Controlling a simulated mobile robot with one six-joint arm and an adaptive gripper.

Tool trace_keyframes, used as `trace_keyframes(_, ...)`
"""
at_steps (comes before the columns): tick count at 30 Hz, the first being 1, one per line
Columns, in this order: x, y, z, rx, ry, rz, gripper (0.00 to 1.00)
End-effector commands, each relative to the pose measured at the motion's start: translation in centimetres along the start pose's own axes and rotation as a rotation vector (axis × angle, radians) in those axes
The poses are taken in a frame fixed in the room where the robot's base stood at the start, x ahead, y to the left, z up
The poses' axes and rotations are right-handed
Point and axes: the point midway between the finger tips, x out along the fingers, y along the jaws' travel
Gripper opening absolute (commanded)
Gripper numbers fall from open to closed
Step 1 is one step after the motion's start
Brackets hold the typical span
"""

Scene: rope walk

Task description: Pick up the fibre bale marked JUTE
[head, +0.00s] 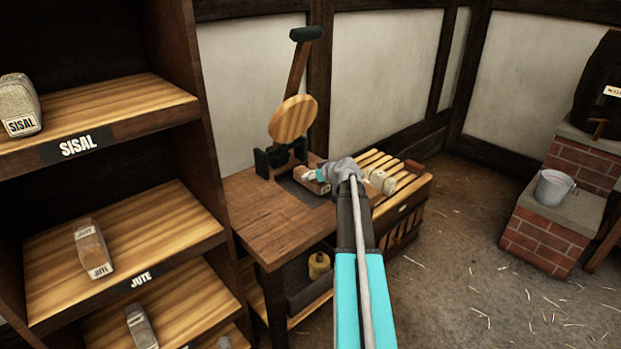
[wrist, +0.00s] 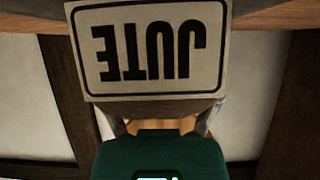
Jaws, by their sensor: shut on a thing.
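My gripper (head: 322,176) is shut on a brown fibre bale (head: 309,183) with pale labels, over the dark recess in the workbench. I cannot tell whether the bale touches the bench. In the wrist view the held bale's white label (wrist: 150,48) fills the top middle and reads JUTE upside down. A second JUTE bale (head: 92,250) lies on the middle shelf at the left, away from my gripper.
A SISAL bale (head: 18,105) sits on the upper shelf. A bucket (head: 553,187) stands on bricks at right. The floor between is open.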

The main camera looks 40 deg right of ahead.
Motion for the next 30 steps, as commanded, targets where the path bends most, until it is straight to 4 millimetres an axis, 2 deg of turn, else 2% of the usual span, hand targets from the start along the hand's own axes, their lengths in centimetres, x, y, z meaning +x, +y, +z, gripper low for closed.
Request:
trace_keyframes(8,-0.6,0.0,-1.1,0.000,0.000,0.000,0.24)
trace_keyframes(16,-1.8,0.0,-3.2,0.001,0.001,0.001,0.24)
trace_keyframes(30,-8.4,-2.1,-6.0,0.001,0.001,0.001,0.24)
